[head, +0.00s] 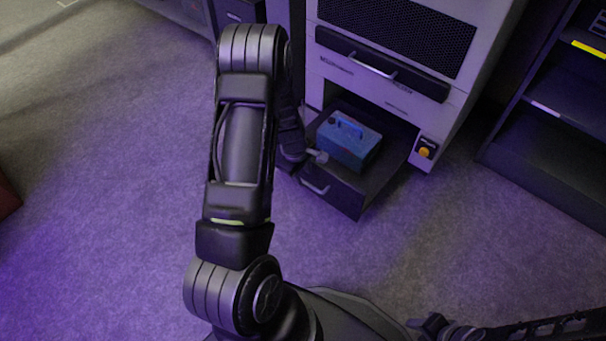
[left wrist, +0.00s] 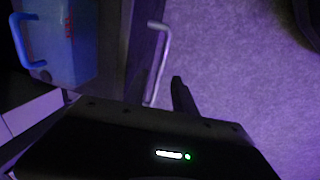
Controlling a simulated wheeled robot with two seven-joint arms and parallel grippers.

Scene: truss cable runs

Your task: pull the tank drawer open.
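The tank drawer (head: 348,196) is pulled out of the lower part of the grey cabinet, with a blue tank (head: 345,149) standing in it. The drawer's silver bar handle (head: 316,187) is on its front face; it also shows in the left wrist view (left wrist: 157,65), beside the blue tank (left wrist: 75,45). My left gripper (head: 317,156) is at the drawer's front, by the tank and a little above the handle. One dark finger (left wrist: 183,97) shows just right of the handle; the other is hidden, so its grip is unclear. My right gripper (head: 432,323) is low at the bottom right, its fingers unclear.
The cabinet (head: 455,106) has a closed upper drawer with a handle (head: 372,66) and a yellow-orange knob (head: 425,150) beside the opening. A dark shelf unit (head: 550,140) stands at the right. The floor before the drawer is clear.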

